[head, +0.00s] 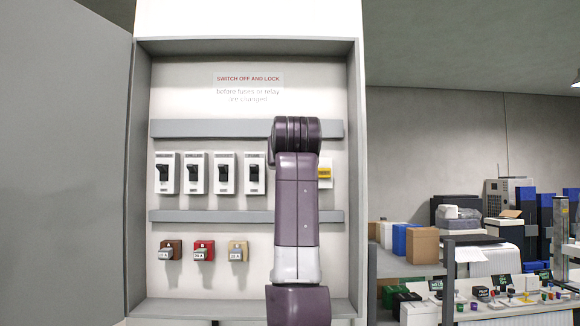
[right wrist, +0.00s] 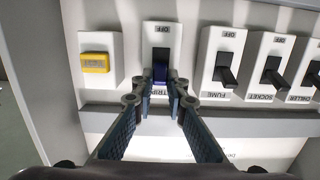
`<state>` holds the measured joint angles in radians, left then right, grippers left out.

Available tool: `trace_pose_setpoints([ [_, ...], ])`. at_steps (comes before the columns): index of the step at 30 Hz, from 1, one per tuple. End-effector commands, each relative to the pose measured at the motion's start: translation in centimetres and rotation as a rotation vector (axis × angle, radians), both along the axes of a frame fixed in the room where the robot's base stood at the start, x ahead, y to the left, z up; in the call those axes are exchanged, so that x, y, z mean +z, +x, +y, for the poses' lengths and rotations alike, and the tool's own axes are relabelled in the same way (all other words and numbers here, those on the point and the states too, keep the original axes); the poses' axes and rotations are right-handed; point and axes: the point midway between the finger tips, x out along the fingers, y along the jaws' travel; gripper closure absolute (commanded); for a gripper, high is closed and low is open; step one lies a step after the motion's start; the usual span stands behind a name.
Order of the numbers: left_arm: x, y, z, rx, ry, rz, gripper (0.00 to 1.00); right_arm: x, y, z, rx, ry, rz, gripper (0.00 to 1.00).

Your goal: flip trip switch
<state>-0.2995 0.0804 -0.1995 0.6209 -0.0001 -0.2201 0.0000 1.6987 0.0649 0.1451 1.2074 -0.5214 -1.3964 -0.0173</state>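In the right wrist view, which sees the panel upside down, a white switch (right wrist: 153,40) with a dark lever and an OFF mark stands in front of my right gripper (right wrist: 160,98). Its label is partly hidden by the fingers; letters like "TRI" show. The two fingers are apart, one on each side below the lever, with white panel showing between them. I cannot tell whether a fingertip touches the lever. In the head view my right arm covers this switch and the gripper. My left gripper is in neither view.
A yellow button unit (right wrist: 95,62) sits beside the switch; it also shows in the head view (head: 324,173). More black-levered switches (head: 225,174) line the row. Fuse holders (head: 204,251) hang below. The open cabinet door (head: 65,160) stands at the left.

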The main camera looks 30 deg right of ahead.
Motion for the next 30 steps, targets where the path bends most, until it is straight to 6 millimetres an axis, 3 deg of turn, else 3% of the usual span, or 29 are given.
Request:
trace_pose_setpoints([
  [5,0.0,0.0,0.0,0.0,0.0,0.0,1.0,0.0,0.0,0.0,0.0,-0.001,-0.001,0.7],
  [17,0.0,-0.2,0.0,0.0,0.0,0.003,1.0,0.1,-0.7,0.5,0.0,-0.001,-0.002,0.7],
  [30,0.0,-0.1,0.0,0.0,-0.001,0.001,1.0,1.0,-7.9,4.9,0.001,0.0,-0.005,0.7],
])
